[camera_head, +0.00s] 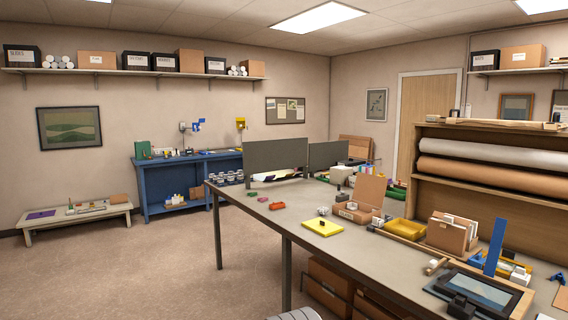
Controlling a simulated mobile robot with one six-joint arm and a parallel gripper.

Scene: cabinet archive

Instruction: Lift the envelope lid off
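A tan box (353,212) stands on the long grey table, with small items at its front. A tan panel (371,191) stands upright at its back, like a raised lid. Farther right, a tan holder with several upright envelope-like sheets (450,232) stands near the shelf unit. I cannot tell which piece is the envelope lid; no label is readable at this size. My gripper is not in view.
The long grey table (290,220) carries a yellow pad (323,227), a yellow tray (404,229), small red and green pieces, and a dark framed tray (480,289) at front right. Grey divider panels (277,154) stand at its far end. The floor (130,270) at left is open.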

